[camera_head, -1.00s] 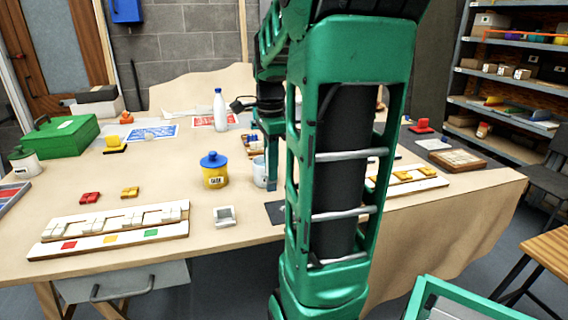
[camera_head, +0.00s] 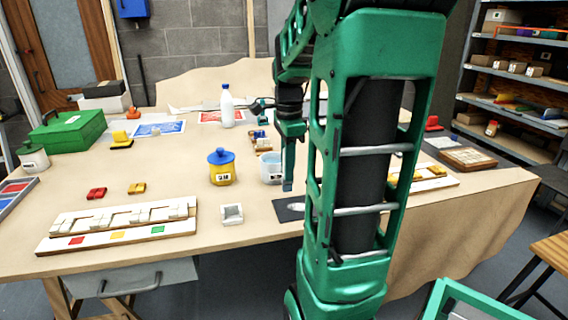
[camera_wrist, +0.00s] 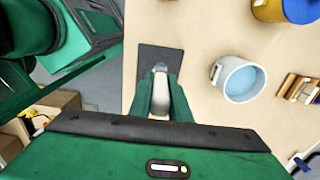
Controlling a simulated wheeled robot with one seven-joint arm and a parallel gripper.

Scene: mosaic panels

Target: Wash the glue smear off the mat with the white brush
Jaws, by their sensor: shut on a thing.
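The dark mat (camera_head: 284,216) lies near the table's front edge, partly hidden by my arm. A pale smear (camera_head: 297,207) shows on it. In the wrist view the mat (camera_wrist: 152,55) lies beyond my fingertips. My gripper (camera_head: 287,186) points down just above the mat's back edge; in the wrist view my gripper (camera_wrist: 161,88) is shut on a whitish thing, which looks like the white brush (camera_wrist: 159,102). The brush is hard to make out in the head view. A white mug of blue water (camera_head: 271,167) stands beside my gripper; it also shows in the wrist view (camera_wrist: 240,80).
A yellow jar with a blue lid (camera_head: 222,168) stands left of the mug. A small white square dish (camera_head: 231,214) sits left of the mat. A white bottle (camera_head: 227,107) stands farther back.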

